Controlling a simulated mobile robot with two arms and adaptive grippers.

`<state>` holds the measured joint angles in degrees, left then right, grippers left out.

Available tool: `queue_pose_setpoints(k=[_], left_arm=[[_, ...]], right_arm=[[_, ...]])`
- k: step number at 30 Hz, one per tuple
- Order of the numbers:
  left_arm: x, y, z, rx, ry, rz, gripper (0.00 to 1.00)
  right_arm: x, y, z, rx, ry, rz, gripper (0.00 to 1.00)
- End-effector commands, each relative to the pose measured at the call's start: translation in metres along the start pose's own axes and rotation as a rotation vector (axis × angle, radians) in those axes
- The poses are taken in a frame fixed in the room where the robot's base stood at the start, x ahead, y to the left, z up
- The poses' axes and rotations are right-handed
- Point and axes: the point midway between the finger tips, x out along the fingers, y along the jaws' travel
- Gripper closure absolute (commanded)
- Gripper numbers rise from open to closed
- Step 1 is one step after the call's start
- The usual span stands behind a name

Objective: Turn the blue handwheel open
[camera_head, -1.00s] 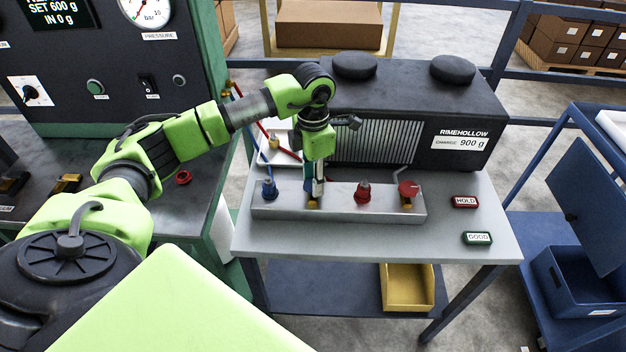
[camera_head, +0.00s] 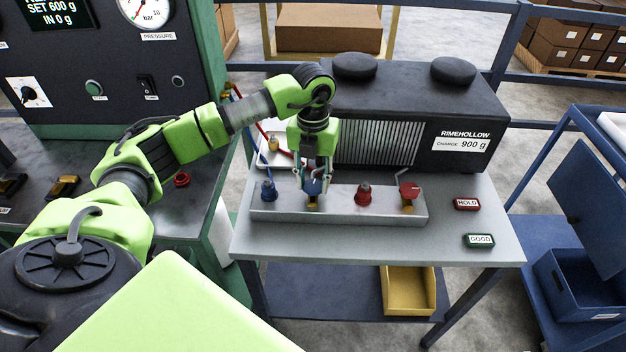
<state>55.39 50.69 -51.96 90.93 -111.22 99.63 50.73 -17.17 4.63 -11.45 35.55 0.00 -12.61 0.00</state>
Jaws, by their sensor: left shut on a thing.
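The blue handwheel (camera_head: 313,188) sits on a brass stem at the front of the silver manifold block (camera_head: 336,207). My left gripper (camera_head: 313,186) points down over it and is shut on it, one finger on each side. The fingers partly hide the wheel, and I cannot tell how far it is turned. The red handwheel (camera_head: 409,189) stands on the right end of the block. My right gripper is not in view.
A blue fitting (camera_head: 269,190) and a red fitting (camera_head: 364,193) stand on the block beside the gripper. The black RIMEHOLLOW unit (camera_head: 465,110) is behind. HOLD (camera_head: 467,204) and GOOD (camera_head: 479,240) tags lie right on the trolley top (camera_head: 380,245), whose front is clear.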

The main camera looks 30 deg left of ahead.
Motion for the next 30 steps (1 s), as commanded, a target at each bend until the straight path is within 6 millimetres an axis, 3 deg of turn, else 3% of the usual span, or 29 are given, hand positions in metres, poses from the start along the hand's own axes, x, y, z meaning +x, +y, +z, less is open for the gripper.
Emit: queue_pose_setpoints(k=[12,29,30], left_arm=[[-0.0006,0.0004,0.0007,-0.199,-0.002,0.001,0.89],[-0.0007,0.0004,0.0009,-0.230,-0.002,0.000,0.89],[-0.0007,0.0004,0.0009,-0.230,-0.002,0.000,0.63]], right_arm=[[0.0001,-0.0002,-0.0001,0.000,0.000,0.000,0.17],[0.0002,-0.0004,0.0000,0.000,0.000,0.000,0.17],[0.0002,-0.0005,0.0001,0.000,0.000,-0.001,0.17]])
